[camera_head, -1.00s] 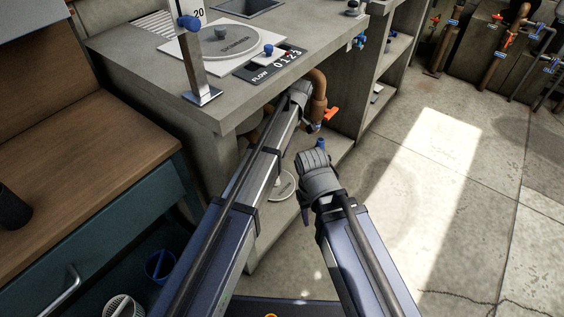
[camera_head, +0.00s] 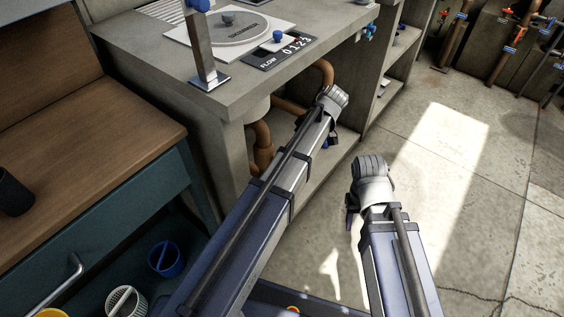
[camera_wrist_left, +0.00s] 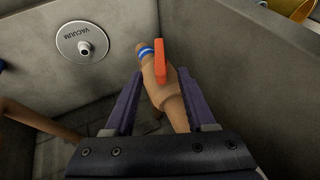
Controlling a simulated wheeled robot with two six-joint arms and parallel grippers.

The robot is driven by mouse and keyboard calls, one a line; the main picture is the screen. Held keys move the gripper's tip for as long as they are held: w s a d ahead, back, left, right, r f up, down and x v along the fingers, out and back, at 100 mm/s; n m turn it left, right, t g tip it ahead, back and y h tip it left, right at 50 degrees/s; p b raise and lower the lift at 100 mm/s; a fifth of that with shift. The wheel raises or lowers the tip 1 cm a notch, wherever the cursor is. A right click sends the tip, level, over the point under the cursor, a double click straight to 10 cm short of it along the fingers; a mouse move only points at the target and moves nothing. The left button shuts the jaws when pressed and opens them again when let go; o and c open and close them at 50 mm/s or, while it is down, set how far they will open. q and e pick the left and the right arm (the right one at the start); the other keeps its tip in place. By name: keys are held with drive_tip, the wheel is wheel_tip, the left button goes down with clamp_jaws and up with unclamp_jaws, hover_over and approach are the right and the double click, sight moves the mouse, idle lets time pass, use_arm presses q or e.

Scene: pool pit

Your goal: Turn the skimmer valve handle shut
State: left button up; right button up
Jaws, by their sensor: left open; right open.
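In the left wrist view an orange valve handle (camera_wrist_left: 161,62) sits on a copper-brown pipe (camera_wrist_left: 168,100) with a blue-and-white band. No skimmer label is readable on it. My left gripper (camera_wrist_left: 160,78) is open, its purple fingers on either side of the pipe, the handle ahead between the tips; contact cannot be told. In the head view my left wrist hides the handle, and the pipe (camera_head: 325,72) bends down beneath the counter. My right gripper (camera_head: 350,217) hangs over the floor, away from the pipe; its fingers are mostly hidden by its wrist.
The concrete counter (camera_head: 150,62) with a skimmer lid (camera_head: 229,29) and flow dial plate (camera_head: 282,50) overhangs the pipes. A round VACUUM plate (camera_wrist_left: 82,42) is on the wall left of the handle. A wooden bench (camera_head: 85,150) stands left. Floor to the right is clear.

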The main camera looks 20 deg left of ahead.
use_arm(q)
drive_tip(key=b+x, duration=0.6)
drive_tip(key=x, duration=0.1)
drive_tip(key=shift+f, duration=0.15)
clamp_jaws()
idle(0.3)
